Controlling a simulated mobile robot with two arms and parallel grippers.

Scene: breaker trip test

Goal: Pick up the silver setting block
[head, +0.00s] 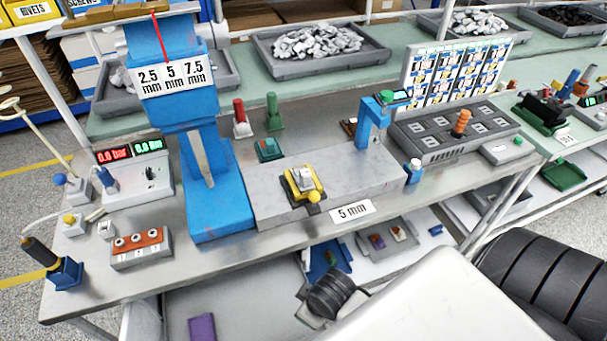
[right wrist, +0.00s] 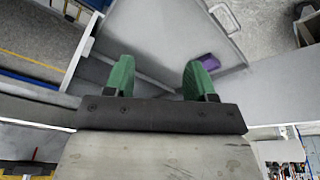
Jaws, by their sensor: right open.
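A small silver-grey block (head: 303,178) sits in a yellow holder (head: 306,194) on the grey slab of the workbench in the head view. It looks like the silver setting block, but it is too small to be sure. It does not show in the right wrist view. My right gripper (right wrist: 160,78) has two green fingers spread apart with nothing between them. It points toward the lower area, where a purple piece (right wrist: 208,62) lies beyond the right finger. My left gripper is in neither view.
A blue press column (head: 210,170) stands left of the slab, and a smaller blue post (head: 372,122) stands at its right. A "5 mm" card (head: 352,211) lies in front. A grey panel (head: 455,132) is further right. A lower shelf below holds small coloured pieces.

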